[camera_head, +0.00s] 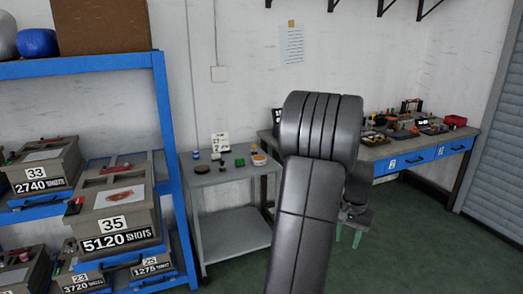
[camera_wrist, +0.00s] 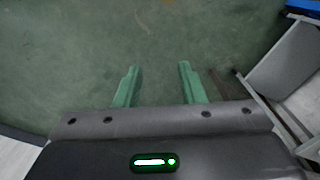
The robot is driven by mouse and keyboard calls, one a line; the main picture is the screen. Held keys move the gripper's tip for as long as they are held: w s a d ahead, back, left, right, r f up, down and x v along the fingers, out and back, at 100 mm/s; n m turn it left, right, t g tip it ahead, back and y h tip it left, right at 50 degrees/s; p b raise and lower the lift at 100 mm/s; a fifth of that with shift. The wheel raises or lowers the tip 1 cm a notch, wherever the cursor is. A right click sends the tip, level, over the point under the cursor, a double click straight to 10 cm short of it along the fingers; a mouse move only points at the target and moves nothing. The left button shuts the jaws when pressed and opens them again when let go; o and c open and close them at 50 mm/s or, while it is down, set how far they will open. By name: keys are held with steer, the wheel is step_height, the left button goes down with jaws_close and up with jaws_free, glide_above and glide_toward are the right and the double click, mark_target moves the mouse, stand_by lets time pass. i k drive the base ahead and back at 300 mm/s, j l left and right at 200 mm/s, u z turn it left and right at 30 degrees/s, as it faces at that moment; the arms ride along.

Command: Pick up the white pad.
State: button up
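I cannot clearly make out a white pad in either view. A small white card with dark marks (camera_head: 220,142) stands at the back of the grey cart's top, but I cannot tell whether it is the pad. My gripper (camera_head: 348,236) hangs low over the floor, right of the cart, partly behind my arm. In the wrist view, its two green fingers (camera_wrist: 158,84) are apart with only green floor between them. It is open and empty.
The grey cart (camera_head: 232,178) holds several small items, including a green block (camera_head: 240,162) and a round container (camera_head: 259,159). A workbench (camera_head: 420,149) with blue drawers stands right. A blue rack (camera_head: 163,110) with labelled boxes stands left. Green floor (camera_head: 420,250) is free at front right.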

mark_target(215, 157)
steer(key=i+u, duration=0.25)
steer(key=i, duration=0.2)
steer(key=i+l+u, duration=0.2)
steer(key=i, duration=0.25)
steer(key=i+l+u, duration=0.25)
steer(key=i, duration=0.15)
steer(key=i+l+u, duration=0.2)
steer(key=i, duration=0.2)
steer(key=i+l+u, duration=0.7)
steer(key=l+u, duration=0.15)
steer(key=i+l+u, duration=0.15)
steer(key=l+u, duration=0.15)
steer(key=l, duration=0.15)
